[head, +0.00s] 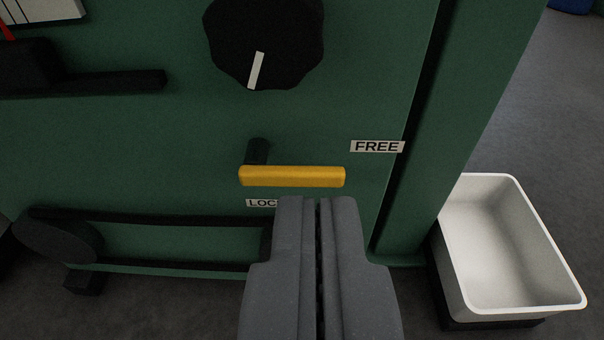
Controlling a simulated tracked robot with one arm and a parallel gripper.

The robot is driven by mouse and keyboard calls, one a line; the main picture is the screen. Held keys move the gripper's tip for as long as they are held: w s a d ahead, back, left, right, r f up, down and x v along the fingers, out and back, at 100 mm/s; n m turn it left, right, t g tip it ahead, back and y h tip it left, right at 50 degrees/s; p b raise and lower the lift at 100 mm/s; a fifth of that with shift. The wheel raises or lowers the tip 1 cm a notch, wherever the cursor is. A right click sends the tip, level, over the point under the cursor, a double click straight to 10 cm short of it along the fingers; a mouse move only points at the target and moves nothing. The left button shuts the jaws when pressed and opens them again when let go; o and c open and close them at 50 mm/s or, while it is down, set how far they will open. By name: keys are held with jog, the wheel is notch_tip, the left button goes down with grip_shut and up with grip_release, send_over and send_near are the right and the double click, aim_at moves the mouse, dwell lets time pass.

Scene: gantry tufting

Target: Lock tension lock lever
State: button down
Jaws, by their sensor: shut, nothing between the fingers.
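The tension lock lever (292,176) is a yellow bar on a dark pivot (257,151) at its left end, on the green machine panel. It lies about level, pointing right. A FREE label (377,147) is above and right of its tip. A LOCK label (260,203) is below the lever, partly hidden by my gripper. My gripper (318,200) is shut and empty, with its fingertips just below the bar's right half in the picture. I cannot tell whether they touch it.
A black knob (264,40) with a white pointer is above the lever. A black bar (110,84) sticks out at the upper left. A dark belt (150,218) runs at the lower left. An empty white bin (497,235) stands at the right.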

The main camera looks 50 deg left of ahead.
jog(key=b, duration=0.3)
send_over(313, 177)
jog(key=s+d, duration=0.2)
notch_tip(313, 177, down, 3)
jog(key=f, duration=0.1)
jog(key=b, duration=0.1)
jog(key=f, duration=0.1)
jog(key=shift+w+a+f, duration=0.25)
jog(key=shift+w+f, duration=0.05)
jog(key=shift+w, duration=0.1)
jog(key=shift+f+b, duration=0.3)
jog(key=shift+f, duration=0.15)
